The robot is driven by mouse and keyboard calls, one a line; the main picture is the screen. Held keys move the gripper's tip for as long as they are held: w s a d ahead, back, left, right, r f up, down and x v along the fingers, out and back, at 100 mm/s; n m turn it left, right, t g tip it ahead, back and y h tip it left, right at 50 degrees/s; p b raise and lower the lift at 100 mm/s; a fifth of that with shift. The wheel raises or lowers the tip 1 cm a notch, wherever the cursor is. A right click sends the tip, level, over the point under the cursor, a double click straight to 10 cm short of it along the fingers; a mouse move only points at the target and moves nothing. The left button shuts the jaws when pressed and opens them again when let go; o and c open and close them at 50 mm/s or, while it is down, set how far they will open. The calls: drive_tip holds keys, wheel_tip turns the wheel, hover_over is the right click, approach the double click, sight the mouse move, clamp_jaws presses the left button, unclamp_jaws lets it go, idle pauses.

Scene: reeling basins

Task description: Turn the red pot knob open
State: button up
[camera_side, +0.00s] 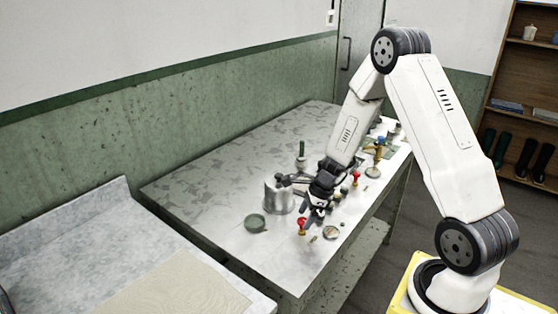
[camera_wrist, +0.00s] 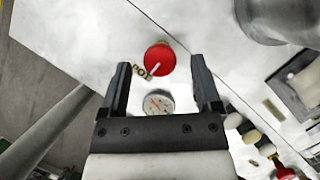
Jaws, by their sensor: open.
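The red pot knob (camera_wrist: 161,55) is a round red cap with a white pointer line, seen from above in the wrist view. A small tag (camera_wrist: 141,70) lettered POT lies beside it. In the side view the red knob (camera_side: 301,222) stands near the table's front edge. My gripper (camera_wrist: 160,62) is open, with one finger on each side of the knob in the wrist picture. In the side view my gripper (camera_side: 317,207) is above and a little right of the knob, apart from it. Nothing is between the fingers that I can see held.
A round dial gauge (camera_wrist: 158,101) is close to the knob. Another red knob (camera_side: 355,176) is farther back. The table's left half (camera_side: 205,190) is clear.

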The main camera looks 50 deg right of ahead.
drive_tip(key=shift+w+a+f, duration=0.1)
drive_tip(key=shift+f, duration=0.25)
clamp_jaws()
